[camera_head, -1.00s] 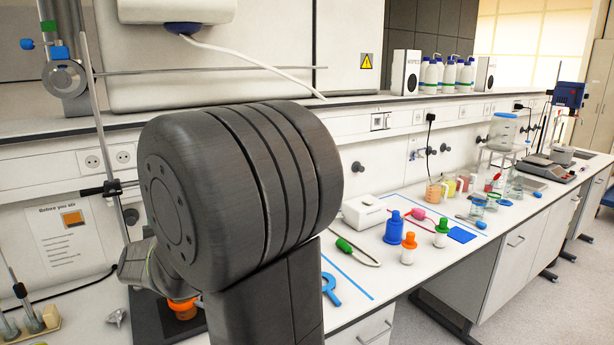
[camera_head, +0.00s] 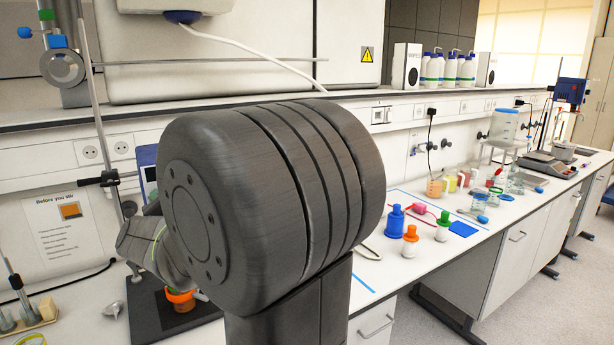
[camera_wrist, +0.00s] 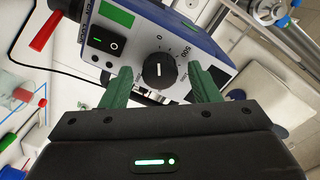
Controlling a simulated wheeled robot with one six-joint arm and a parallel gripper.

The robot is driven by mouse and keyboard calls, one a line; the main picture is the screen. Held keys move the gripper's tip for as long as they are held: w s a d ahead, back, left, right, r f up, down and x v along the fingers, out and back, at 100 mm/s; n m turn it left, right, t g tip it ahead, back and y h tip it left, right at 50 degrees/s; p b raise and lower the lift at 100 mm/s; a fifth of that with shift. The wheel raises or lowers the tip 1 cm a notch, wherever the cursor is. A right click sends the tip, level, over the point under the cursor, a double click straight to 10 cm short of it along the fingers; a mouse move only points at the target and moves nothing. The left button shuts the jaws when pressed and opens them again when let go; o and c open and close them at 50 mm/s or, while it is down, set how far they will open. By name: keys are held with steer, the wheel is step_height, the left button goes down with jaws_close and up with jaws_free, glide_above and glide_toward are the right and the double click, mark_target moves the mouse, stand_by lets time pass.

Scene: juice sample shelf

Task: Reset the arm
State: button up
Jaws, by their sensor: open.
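Behind the fingers is a blue and white device (camera_wrist: 158,50) with a black knob, a rocker switch and a green display. I cannot tell how far the fingers are from it. In the head view my large dark arm link covers the middle, and the gripper is hidden behind it. Part of the blue device (camera_head: 147,165) shows left of the arm. An orange ring-like object (camera_head: 181,299) sits low on a dark plate (camera_head: 152,322).
To the right on the bench are a blue bottle (camera_head: 394,224), an orange-topped bottle (camera_head: 410,241), a green-topped bottle (camera_head: 443,226) and several beakers. A retort stand rod (camera_head: 98,120) rises at the left. A shelf (camera_head: 420,97) runs along the back.

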steer(key=shift+m, duration=1.1)
steer(key=shift+d, duration=0.1)
